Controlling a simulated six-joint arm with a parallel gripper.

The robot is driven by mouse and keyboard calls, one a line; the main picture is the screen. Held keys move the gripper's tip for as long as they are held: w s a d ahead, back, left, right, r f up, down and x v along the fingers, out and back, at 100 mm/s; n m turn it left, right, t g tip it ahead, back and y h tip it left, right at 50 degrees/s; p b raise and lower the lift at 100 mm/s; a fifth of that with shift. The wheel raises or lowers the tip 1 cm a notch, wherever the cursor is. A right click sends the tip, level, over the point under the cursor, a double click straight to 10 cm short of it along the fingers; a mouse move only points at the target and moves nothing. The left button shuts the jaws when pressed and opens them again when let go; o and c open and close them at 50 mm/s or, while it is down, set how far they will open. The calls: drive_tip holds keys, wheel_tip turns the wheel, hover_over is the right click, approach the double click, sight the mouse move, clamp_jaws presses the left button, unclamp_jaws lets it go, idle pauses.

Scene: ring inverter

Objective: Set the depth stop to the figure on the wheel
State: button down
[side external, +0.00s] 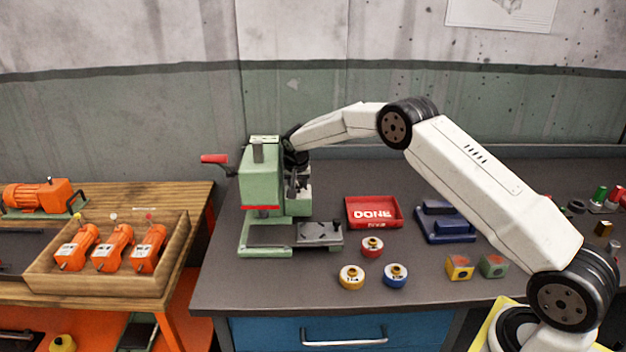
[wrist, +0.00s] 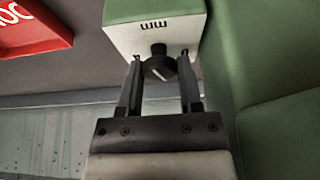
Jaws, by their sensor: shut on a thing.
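A green press (side external: 262,172) with a red lever stands at the back left of the bench. My gripper (side external: 293,182) is at the right side of its head, partly hidden in the side view. In the wrist view my gripper (wrist: 160,68) is shut on a small black knob (wrist: 158,70) with a pale line across its face. The knob sits on a white plate (wrist: 150,35) marked "mm", upside down there. Three wheels with white tops, red (side external: 372,247), yellow (side external: 351,277) and blue (side external: 396,275), lie on the bench; their figures are too small to read.
A red tray marked DONE (side external: 388,222) lies right of the press; its corner shows in the wrist view (wrist: 45,28). A dark blue fixture (side external: 443,224), yellow block (side external: 459,268) and green block (side external: 493,266) are further right. A wooden crate (side external: 60,286) holds orange motors at left.

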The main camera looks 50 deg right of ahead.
drive_tip(key=shift+c, duration=1.3)
unclamp_jaws()
drive_tip(key=shift+n, duration=0.7)
drive_tip(key=shift+d+n+t+y, duration=0.1)
drive_tip(key=shift+n+t+y, duration=0.4)
drive_tip(key=shift+n, duration=0.7)
drive_tip(key=shift+s+n+y, duration=0.1)
drive_tip(key=shift+n+y, duration=0.45)
drive_tip(key=shift+n, duration=0.75)
drive_tip(key=shift+n+y, duration=0.55)
drive_tip(key=shift+n, duration=0.75)
drive_tip(key=shift+r, duration=0.3)
drive_tip(key=v, duration=0.8)
drive_tip(key=s+a, duration=0.6)
drive_tip(key=s, duration=0.7)
drive_tip(key=s+a+f+g, duration=0.1)
drive_tip(key=s+a, duration=0.6)
drive_tip(key=s, duration=0.6)
drive_tip(key=shift+f, duration=0.2)
